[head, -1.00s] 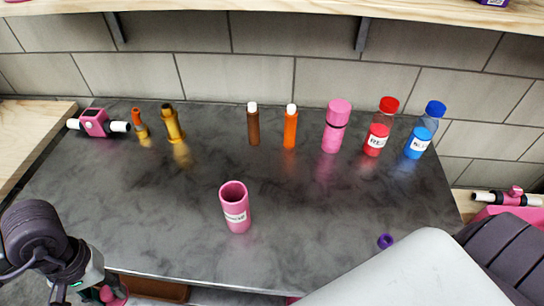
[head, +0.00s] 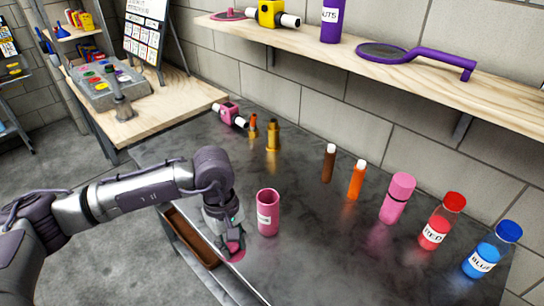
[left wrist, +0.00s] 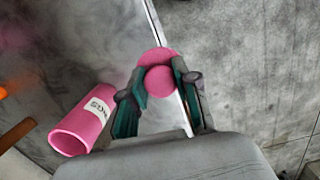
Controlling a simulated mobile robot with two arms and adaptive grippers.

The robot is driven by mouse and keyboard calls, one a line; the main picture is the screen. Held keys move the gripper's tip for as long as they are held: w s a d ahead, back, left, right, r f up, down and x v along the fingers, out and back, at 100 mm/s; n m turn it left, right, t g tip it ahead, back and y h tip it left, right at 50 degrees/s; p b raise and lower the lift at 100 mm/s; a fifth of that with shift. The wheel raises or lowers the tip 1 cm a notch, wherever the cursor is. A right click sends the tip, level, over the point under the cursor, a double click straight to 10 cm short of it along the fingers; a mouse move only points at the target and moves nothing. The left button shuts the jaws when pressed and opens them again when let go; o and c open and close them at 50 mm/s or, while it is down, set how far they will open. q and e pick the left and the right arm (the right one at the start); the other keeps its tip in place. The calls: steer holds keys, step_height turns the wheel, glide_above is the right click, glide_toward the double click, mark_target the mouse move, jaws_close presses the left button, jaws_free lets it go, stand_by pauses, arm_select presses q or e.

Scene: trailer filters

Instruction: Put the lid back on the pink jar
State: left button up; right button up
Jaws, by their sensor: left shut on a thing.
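The open pink jar (head: 268,214) with a white label stands upright on the dark worktop, near its front edge. It also shows in the left wrist view (left wrist: 75,133), at lower left with its open mouth visible. My left gripper (head: 233,242) points down, left of the jar in the head view. It is shut on the round pink lid (left wrist: 158,56), whose knob sits between the fingers. The lid shows partly under the gripper in the head view (head: 237,257), over the front edge and apart from the jar. My right gripper is not in view.
Behind the jar stand a brown tube (head: 328,165), an orange tube (head: 356,182), a closed pink bottle (head: 397,200), a red bottle (head: 440,224) and a blue bottle (head: 492,252). Brass fittings (head: 273,135) stand farther left. The worktop (head: 320,250) right of the jar is clear.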

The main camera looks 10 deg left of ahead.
arm_select(q)
steer(key=w+d+r+n+t+p, duration=0.1)
steer(key=w+d+r+n+p, duration=0.25)
steer(key=n, duration=0.55)
steer(key=w+r+n+y+p, duration=0.1)
steer(key=w+r+n+p, duration=0.25)
steer(key=w+n, duration=0.45)
steer(key=w+d+r+n+t+p, duration=0.15)
steer(key=w+r+n, duration=0.3)
steer(key=n, duration=0.65)
step_height(320, 180, down, 6)
steer(key=b, duration=0.3)
steer(key=shift+s+f, duration=0.15)
steer(key=shift+s, duration=0.2)
steer(key=shift+a+f+b, duration=0.1)
steer(key=shift+f+b, duration=0.05)
steer(key=shift+b, duration=0.7)
stand_by(0.7)
stand_by(0.4)
steer(key=o, duration=1.5)
